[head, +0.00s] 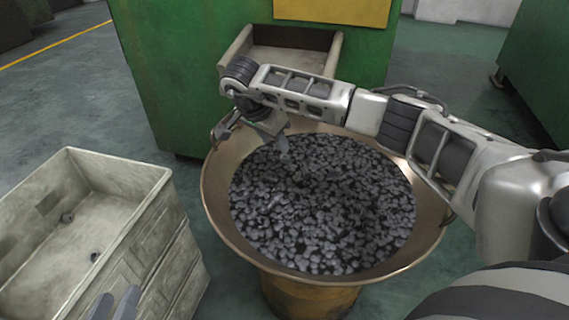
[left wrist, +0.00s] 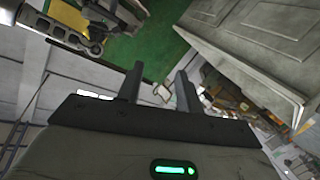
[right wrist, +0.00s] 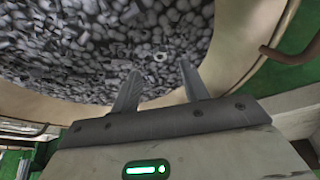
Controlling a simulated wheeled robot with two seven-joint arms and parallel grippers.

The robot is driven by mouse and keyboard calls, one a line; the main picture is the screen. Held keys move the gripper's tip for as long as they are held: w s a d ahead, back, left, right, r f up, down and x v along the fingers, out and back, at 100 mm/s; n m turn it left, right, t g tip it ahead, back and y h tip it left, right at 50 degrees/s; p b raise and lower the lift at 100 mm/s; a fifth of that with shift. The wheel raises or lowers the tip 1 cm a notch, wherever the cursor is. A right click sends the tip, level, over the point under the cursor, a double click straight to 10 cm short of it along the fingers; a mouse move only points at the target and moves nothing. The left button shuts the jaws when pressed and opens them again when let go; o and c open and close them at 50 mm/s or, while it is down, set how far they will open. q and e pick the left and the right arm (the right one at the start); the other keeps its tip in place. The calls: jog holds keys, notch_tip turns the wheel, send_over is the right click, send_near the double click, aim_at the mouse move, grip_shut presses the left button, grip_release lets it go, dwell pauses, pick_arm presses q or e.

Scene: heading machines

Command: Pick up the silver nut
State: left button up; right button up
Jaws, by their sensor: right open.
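Many small silver-grey nuts (head: 330,205) fill the wide round bowl (head: 428,232) in the middle of the head view. They also fill the top of the right wrist view (right wrist: 120,45); no single nut stands apart in the heap. My right gripper (head: 284,152) is over the far left part of the heap, pointing down. In the right wrist view its two fingers (right wrist: 158,88) are apart with nothing between them. Whether the tips touch nuts is unclear. My left gripper (head: 113,305) is low beside the grey crate, its fingers (left wrist: 160,85) apart and empty.
A green machine (head: 190,70) with a chute (head: 250,40) stands behind the bowl. Clear floor lies between crate and machine.

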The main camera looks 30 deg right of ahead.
aim_at(284, 157)
jog(key=shift+x, duration=1)
jog(key=shift+d+f+b, duration=0.2)
jog(key=shift+f+b, duration=0.15)
jog(key=shift+b, duration=0.05)
jog(key=b+x, duration=0.2)
jog(key=x, duration=0.1)
jog(key=shift+d+f, duration=0.25)
jog(key=shift+w+d+f, duration=0.1)
jog(key=shift+d+f, duration=0.05)
jog(key=shift+f, duration=0.1)
pick_arm(q)
jog(key=shift+w+d+r+t+h, duration=0.1)
jog(key=shift+w+r+t+h, duration=0.2)
jog(key=shift+r, duration=0.35)
jog(key=shift+w+d+r+t+h, duration=0.1)
jog(key=shift+w+r+t+h, duration=0.1)
jog(key=shift+r+t+h, duration=0.3)
pick_arm(e)
jog(key=shift+r, duration=0.1)
grip_shut()
